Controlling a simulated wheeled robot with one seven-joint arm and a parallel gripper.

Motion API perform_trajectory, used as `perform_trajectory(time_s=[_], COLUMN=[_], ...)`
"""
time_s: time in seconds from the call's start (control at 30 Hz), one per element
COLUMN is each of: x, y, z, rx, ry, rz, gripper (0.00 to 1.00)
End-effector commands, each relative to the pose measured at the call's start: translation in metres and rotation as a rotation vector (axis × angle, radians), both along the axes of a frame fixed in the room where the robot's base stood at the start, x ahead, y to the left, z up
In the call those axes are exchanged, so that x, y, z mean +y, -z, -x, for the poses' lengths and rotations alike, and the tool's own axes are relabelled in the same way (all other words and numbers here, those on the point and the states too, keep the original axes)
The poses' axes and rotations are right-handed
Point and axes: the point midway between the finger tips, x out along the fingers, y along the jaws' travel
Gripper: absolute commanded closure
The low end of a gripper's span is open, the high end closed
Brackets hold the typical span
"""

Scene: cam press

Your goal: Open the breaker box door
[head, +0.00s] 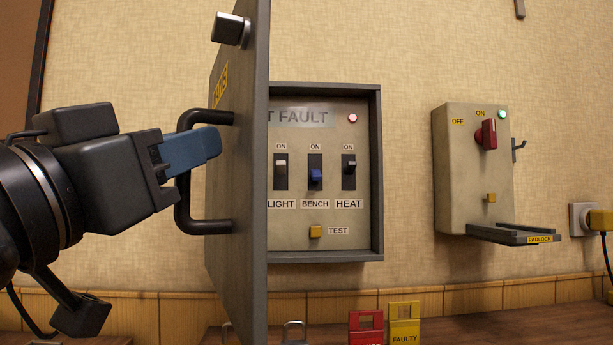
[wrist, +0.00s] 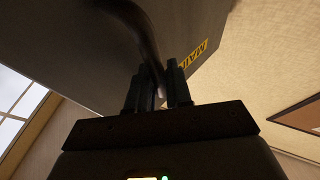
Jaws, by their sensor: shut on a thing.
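The breaker box (head: 377,180) is on the wall, and its grey door (head: 240,265) stands swung wide open toward me on the left side. The inside shows switches labelled LIGHT, BENCH and HEAT; the door hides the box's left part. A black bar handle (head: 184,205) is on the door's outer face, with a dark latch knob (head: 231,29) above it. My gripper (head: 204,145) is shut on the handle near its upper part. In the wrist view the handle (wrist: 146,45) runs between the fingers of my gripper (wrist: 158,90), in front of the door (wrist: 90,60).
A second box (head: 465,180) with a red rotary switch (head: 486,134) and a padlock shelf (head: 515,236) is on the wall at right. A red tag (head: 366,325), a yellow tag (head: 404,322) and a padlock (head: 294,332) stand on the wooden bench (head: 480,318) below. A plug (head: 600,220) is at far right.

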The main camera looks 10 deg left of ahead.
Motion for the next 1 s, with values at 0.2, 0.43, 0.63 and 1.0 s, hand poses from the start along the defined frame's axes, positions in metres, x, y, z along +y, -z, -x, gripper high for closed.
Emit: perform_trajectory(time_s=[0.2, 0.43, 0.63, 1.0], x=[0.035, 0.058, 0.067, 0.069], y=[-0.005, -0.006, -0.007, -0.007], z=[0.013, 0.018, 0.019, 0.019], rx=[-0.01, -0.009, -0.009, -0.009], ry=[-0.004, -0.001, -0.001, 0.001], rz=[-0.003, -0.005, -0.005, -0.006], gripper=[1.0, 1.0, 1.0, 1.0])
